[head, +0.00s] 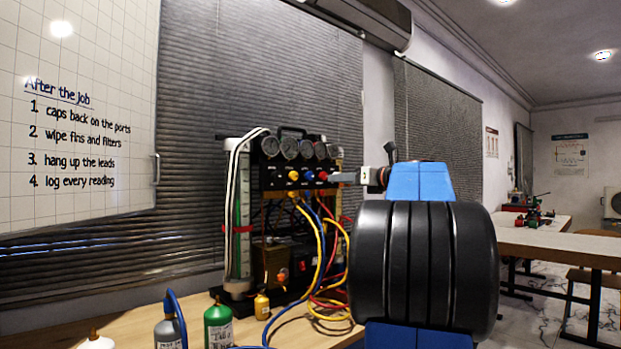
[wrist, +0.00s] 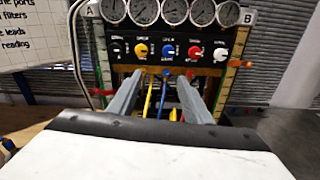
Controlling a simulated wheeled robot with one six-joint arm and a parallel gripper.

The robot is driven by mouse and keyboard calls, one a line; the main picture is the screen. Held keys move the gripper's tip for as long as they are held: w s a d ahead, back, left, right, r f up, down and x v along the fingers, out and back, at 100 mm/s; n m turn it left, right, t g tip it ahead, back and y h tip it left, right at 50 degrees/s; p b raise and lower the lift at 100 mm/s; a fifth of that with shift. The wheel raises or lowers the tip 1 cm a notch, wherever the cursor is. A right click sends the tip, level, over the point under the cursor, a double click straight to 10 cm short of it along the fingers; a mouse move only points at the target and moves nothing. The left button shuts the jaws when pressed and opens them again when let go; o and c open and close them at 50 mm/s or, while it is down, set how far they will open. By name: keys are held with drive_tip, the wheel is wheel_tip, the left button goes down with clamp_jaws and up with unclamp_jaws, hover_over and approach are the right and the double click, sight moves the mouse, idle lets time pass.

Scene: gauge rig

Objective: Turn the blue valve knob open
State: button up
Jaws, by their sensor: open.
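The blue valve knob (wrist: 168,52) is the middle one in a row of knobs on the black panel (wrist: 180,38) in the wrist view. It also shows in the head view (head: 308,174), between a yellow and a red knob. My gripper (wrist: 160,78) is open and empty, its fingertips spread below the knob row in the picture, with the blue knob between them sideways but above. In the head view my gripper (head: 343,178) points left at the panel from its right side, near the red knob. No finger visibly touches the blue knob.
A yellow knob (wrist: 141,50) and a red knob (wrist: 194,54) flank the blue one closely. Gauges (wrist: 174,11) sit above. Yellow, blue and red hoses (head: 325,235) hang below the panel. Bottles (head: 218,326) stand on the bench in front.

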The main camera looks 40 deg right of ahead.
sight(311, 176)
drive_tip(key=shift+m, duration=0.4)
drive_tip(key=w, duration=0.5)
drive_tip(key=w+d, duration=0.1)
drive_tip(key=w, duration=0.5)
drive_tip(key=w+r, duration=0.1)
drive_tip(key=w, duration=0.4)
drive_tip(key=shift+w+d+r, duration=0.1)
drive_tip(key=shift+w+d, duration=0.25)
drive_tip(key=shift+d, duration=0.05)
drive_tip(key=c, duration=1.1)
